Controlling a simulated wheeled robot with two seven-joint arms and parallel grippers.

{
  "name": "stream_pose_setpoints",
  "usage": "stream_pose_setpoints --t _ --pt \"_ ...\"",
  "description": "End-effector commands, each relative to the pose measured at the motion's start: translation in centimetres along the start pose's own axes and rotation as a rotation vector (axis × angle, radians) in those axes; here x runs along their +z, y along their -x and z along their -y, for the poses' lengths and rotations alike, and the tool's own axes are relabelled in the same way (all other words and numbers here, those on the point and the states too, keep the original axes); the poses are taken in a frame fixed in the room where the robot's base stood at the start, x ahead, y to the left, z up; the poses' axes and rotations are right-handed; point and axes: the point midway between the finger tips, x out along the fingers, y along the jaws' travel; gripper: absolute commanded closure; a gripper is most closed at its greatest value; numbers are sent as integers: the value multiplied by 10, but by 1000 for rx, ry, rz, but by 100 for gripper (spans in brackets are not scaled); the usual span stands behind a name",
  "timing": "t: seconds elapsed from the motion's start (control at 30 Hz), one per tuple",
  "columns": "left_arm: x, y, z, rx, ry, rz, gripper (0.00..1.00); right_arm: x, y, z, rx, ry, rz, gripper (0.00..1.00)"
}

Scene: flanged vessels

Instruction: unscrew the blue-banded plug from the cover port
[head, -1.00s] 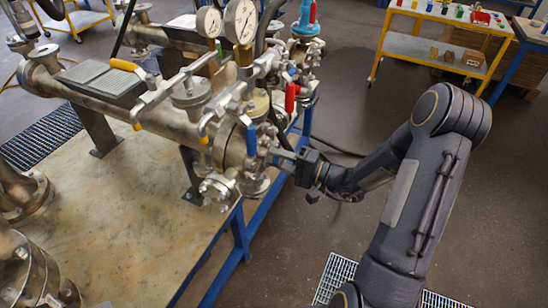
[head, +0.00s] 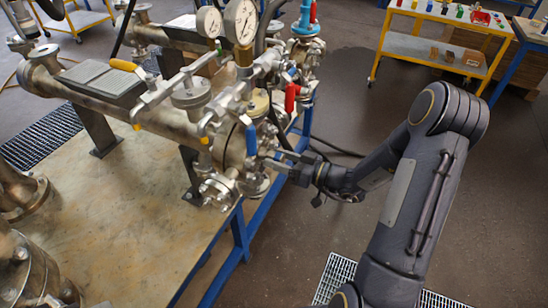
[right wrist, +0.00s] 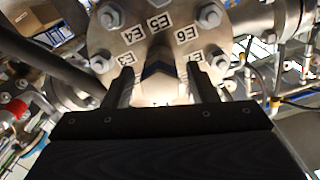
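The round steel cover (right wrist: 122,35) fills the top middle of the right wrist view, with bolts around its rim and white labels such as E4, E5 and E6. A dark, faceted plug-like part (right wrist: 158,72) stands at its middle; I cannot make out a blue band on it there. My right gripper (right wrist: 158,90) has its two fingers apart, one on each side of this part, with gaps showing. In the head view my right gripper (head: 280,160) points left at the vessel's near end, where small parts are hard to tell apart. My left gripper is not seen.
A blue valve lever (head: 251,139) and a red handle (head: 290,97) stand close to my right gripper. Pipes and two gauges (head: 240,21) rise behind. A yellow-framed cart (head: 420,50) stands at the back right. Floor to the right is open.

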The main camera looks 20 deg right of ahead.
Motion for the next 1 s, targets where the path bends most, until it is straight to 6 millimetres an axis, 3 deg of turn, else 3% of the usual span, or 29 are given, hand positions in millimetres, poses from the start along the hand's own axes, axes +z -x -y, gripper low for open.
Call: stream_pose_setpoints --t 0.37,0.73,1.0 --pt "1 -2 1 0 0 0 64 1 6 -1 3 0 -1 44" --pt "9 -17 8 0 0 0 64 2 65 -2 4 1 -1 44" --pt "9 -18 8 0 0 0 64 0 78 0 0 -1 -1 44"
